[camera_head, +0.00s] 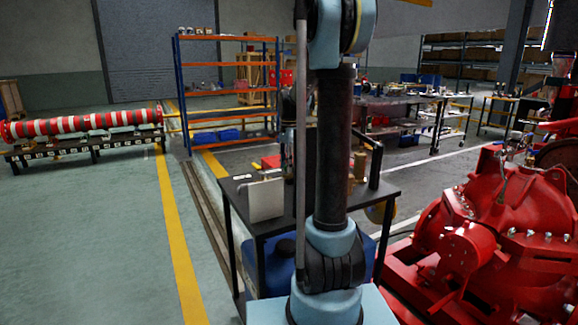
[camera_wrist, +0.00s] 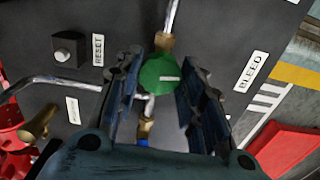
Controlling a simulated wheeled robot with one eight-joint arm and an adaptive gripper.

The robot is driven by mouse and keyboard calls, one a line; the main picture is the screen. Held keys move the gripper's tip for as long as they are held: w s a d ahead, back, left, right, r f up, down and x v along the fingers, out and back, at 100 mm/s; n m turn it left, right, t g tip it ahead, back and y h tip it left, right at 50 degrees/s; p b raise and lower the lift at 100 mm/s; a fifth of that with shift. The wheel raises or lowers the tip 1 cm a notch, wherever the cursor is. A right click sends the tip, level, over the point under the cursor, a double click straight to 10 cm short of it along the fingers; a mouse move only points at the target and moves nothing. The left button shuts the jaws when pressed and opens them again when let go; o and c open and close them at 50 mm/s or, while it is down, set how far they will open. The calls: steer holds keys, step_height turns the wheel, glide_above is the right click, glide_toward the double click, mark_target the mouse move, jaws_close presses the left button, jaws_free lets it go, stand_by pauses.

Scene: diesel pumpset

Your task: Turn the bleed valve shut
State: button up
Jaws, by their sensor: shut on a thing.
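The bleed valve has a round green handwheel (camera_wrist: 158,76) with a pale bar mark, on a brass fitting between metal pipes. The BLEED label (camera_wrist: 251,71) is to its right on the dark panel (camera_wrist: 215,35). My gripper (camera_wrist: 161,68) has one finger on each side of the handwheel and is shut on it. In the head view my arm hides the gripper and the valve, above the black table (camera_head: 236,200).
A RESET label (camera_wrist: 98,50) and square button (camera_wrist: 67,48) are at left in the wrist view, with a bent pipe (camera_wrist: 50,82) and brass lever (camera_wrist: 38,122). A red pump (camera_head: 470,235) stands right of the table. Open floor (camera_head: 90,240) lies left.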

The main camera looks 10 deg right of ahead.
steer(key=shift+w+m, duration=0.1)
steer(key=shift+m, duration=0.9)
steer(key=o, duration=1.1)
steer(key=shift+a, duration=0.1)
step_height(320, 180, up, 12)
steer(key=shift+f, duration=0.1)
